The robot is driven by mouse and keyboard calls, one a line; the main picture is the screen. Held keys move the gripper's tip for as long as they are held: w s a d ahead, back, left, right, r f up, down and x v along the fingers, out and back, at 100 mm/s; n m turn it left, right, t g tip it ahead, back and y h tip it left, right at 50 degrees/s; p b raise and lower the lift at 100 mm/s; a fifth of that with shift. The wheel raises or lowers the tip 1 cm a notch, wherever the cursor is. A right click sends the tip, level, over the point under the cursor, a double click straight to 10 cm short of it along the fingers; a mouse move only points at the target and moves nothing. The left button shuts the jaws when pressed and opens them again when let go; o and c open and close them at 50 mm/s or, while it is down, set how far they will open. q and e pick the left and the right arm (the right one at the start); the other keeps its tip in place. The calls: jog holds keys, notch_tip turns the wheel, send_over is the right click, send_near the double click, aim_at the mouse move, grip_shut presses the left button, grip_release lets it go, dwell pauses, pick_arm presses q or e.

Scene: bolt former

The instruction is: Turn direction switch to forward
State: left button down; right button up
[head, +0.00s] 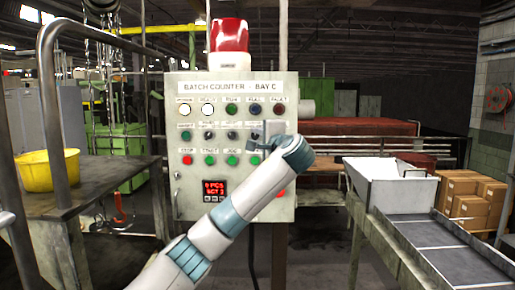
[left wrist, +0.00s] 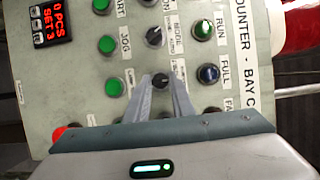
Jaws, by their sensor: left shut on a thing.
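The control panel (head: 192,215), headed "BATCH COUNTER - BAY C", stands upright in front of me. My left gripper (head: 259,143) is at the right part of its second row. In the left wrist view the two grey fingers (left wrist: 162,82) are shut on a small black knob (left wrist: 161,79), below the FULL lamp (left wrist: 208,73) in panel terms. I take this knob as the direction switch; its label is not readable and its pointer setting is hard to tell. The black MODE knob (left wrist: 154,37) sits beside it, untouched. My right gripper is not in view.
A green button (left wrist: 115,88) lies close to the fingers, with the JOG button (left wrist: 107,44) near it. A red beacon (head: 230,36) tops the panel. A yellow bowl (head: 34,171) stands on a bench at left, and a metal chute (head: 440,240) is at right.

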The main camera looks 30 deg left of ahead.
pick_arm(q)
jog(key=n+h+b, duration=0.1)
jog(key=n+b, duration=0.1)
jog(key=n, duration=0.1)
jog(key=shift+f+g, duration=0.1)
jog(key=shift+g, duration=0.2)
jog(key=shift+n+h+b, duration=0.35)
jog(key=shift+n+h, duration=0.35)
jog(key=shift+n, duration=0.3)
jog(key=shift+r, duration=0.2)
jog(key=c, duration=1.5)
grip_release()
jog(key=shift+c, duration=0.2)
